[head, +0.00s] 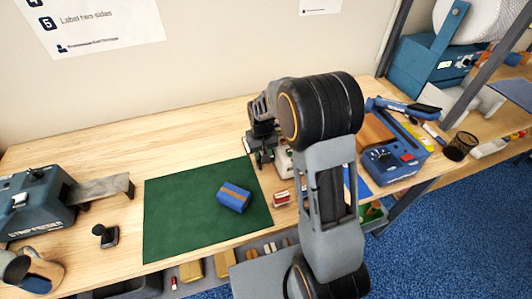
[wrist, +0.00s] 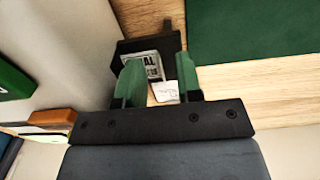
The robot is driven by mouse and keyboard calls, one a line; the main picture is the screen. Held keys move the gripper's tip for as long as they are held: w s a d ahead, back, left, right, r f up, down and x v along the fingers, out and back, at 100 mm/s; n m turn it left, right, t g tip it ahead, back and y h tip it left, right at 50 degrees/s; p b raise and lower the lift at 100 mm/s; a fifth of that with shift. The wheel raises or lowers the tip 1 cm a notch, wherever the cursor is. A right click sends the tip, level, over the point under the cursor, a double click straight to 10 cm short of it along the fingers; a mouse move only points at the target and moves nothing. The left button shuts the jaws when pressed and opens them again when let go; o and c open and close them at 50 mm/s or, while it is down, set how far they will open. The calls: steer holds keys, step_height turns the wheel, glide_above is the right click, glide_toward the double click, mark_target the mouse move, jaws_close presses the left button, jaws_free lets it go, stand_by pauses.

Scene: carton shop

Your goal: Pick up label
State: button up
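A label (wrist: 142,66) with dark print lies in a small black holder (wrist: 170,44) on the wooden bench, in the wrist view. A second white piece with faint marks (wrist: 166,91) shows nearer the gripper, between the fingers. My gripper (wrist: 160,78) is open, with its two green fingers apart on either side of these pieces. I cannot tell whether a finger touches the label. In the head view my gripper (head: 262,155) hangs beyond the green mat's upper right corner, and the label cannot be made out there.
The green mat (head: 175,215) carries a blue box with a brown band (head: 234,197). A small red and white box (head: 282,198) sits beside the mat. A dark stapler-like machine (head: 40,205) stands at left.

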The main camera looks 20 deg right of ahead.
steer(key=shift+f, duration=0.35)
jaws_close()
